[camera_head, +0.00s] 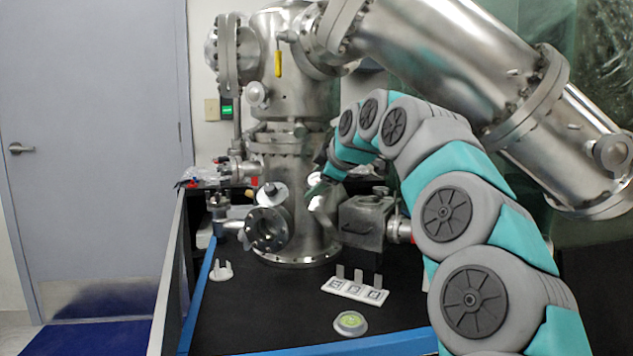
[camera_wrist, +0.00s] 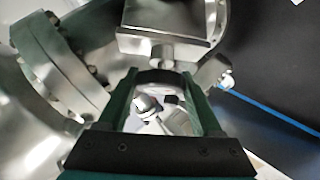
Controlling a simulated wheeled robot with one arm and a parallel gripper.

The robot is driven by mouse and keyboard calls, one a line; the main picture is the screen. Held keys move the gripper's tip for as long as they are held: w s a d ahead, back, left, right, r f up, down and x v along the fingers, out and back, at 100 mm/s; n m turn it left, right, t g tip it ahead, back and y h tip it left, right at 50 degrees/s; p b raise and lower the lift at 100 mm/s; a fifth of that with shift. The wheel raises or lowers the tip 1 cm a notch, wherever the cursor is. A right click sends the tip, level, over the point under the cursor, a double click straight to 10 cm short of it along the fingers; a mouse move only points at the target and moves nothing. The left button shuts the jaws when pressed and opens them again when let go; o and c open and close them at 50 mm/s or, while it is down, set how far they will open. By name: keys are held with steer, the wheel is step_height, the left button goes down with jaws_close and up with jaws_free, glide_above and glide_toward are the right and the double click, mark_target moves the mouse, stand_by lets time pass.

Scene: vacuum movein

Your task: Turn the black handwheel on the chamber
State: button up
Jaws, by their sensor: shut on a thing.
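The steel chamber (camera_head: 287,170) stands on the black table, with flanges and side ports. My gripper (camera_head: 316,188) is at the chamber's right side, low on its body, partly hidden by my arm. In the wrist view, my gripper's two dark green fingers (camera_wrist: 160,80) reach forward with a dark curved piece, which looks like the black handwheel (camera_wrist: 160,76), between their tips. The gripper is shut on it. The rest of the handwheel is hidden, and I cannot make it out clearly in the head view.
A steel box-shaped part (camera_head: 364,222) is close to the gripper's right. A white block with upright tabs (camera_head: 355,290), a round green-topped disc (camera_head: 350,323) and a small white stand (camera_head: 221,270) sit on the table. A large steel tube (camera_head: 460,60) slants overhead.

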steer(key=shift+n, duration=0.3)
steer(key=shift+f+n+g, duration=0.1)
steer(key=shift+n+g, duration=0.2)
steer(key=shift+g, duration=0.3)
steer(key=o, duration=1.4)
